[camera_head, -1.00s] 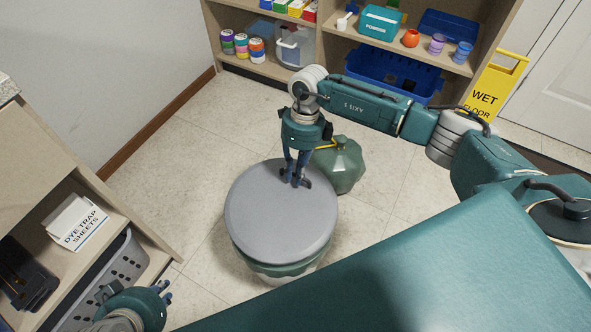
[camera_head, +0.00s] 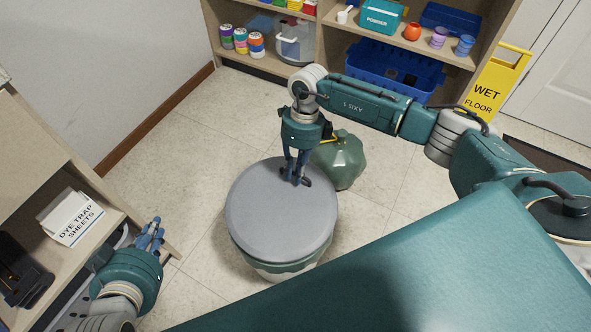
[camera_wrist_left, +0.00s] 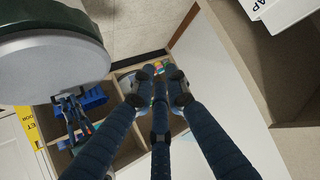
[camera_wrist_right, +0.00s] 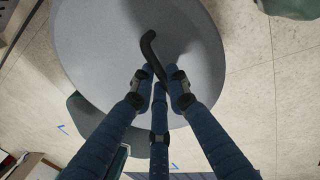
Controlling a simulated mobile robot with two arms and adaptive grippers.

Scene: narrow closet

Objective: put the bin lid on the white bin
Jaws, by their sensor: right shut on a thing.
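The round grey bin lid (camera_head: 275,222) lies over the top of the white bin (camera_head: 277,274), with a green liner band (camera_head: 292,265) showing under its rim. Whether it is fully seated all round cannot be told. My right gripper (camera_head: 296,180) points down at the lid's far part and is shut on its black handle (camera_wrist_right: 150,50). In the left wrist view the lid's edge (camera_wrist_left: 50,65) shows at upper left. My left gripper (camera_head: 155,228) is empty, left of the bin and apart from it; its fingertips (camera_wrist_left: 160,85) look close together, and its opening is unclear.
A tied green bag (camera_head: 345,160) stands on the floor just behind the bin. A shelf with a dye trap sheets box (camera_head: 75,218) is beside my left arm. Back shelves hold cans, a blue crate (camera_head: 400,72) and bottles. A yellow wet floor sign (camera_head: 490,85) stands at right.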

